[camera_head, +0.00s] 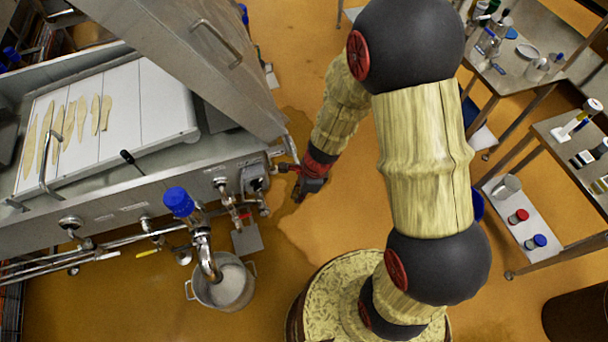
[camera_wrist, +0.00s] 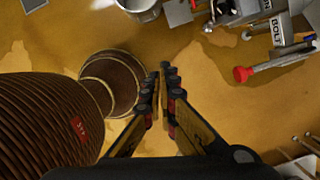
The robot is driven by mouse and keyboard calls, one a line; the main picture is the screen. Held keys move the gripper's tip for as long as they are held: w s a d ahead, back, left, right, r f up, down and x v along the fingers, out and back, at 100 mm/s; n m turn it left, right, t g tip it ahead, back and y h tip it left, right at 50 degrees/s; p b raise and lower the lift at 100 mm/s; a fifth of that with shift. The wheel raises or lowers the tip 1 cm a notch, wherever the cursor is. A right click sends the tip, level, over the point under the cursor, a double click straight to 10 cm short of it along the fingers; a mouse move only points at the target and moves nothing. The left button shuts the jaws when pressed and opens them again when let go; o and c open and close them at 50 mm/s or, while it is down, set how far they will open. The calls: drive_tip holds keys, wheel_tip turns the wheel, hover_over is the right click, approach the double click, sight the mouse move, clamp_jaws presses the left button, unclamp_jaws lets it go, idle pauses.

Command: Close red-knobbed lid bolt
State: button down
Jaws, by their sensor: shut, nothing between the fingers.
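The red knob (camera_wrist: 243,74) of the bolt shows in the wrist view, on the end of a metal rod (camera_wrist: 285,59) to the right of my fingers. A plate marked BOLT (camera_wrist: 277,32) sits just above the rod. In the head view the red knob (camera_head: 283,167) is small, at the machine's right edge, beside my gripper (camera_head: 300,196). The steel lid (camera_head: 170,50) with its handle is tilted over the machine. My gripper (camera_wrist: 167,82) is shut and empty, apart from the knob. Whether the bolt is engaged is too small to tell.
The steel machine (camera_head: 110,200) carries pipes and valves along its front. A bucket (camera_head: 222,286) stands on the floor below a blue-handled valve (camera_head: 179,201). Tables (camera_head: 545,130) with items stand at right. The orange floor between is mostly clear.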

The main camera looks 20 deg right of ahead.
drive_tip(key=w+d+f+m+t+h, duration=0.25)
drive_tip(key=w+d+m, duration=0.35)
drive_tip(key=m, duration=0.8)
drive_tip(key=w+f+b, duration=0.3)
drive_tip(key=w+f, duration=0.3)
drive_tip(key=f, duration=0.3)
drive_tip(key=shift+w+a+f+b, duration=0.15)
drive_tip(key=shift+w+f+b, duration=0.05)
drive_tip(key=shift+f+b, duration=0.15)
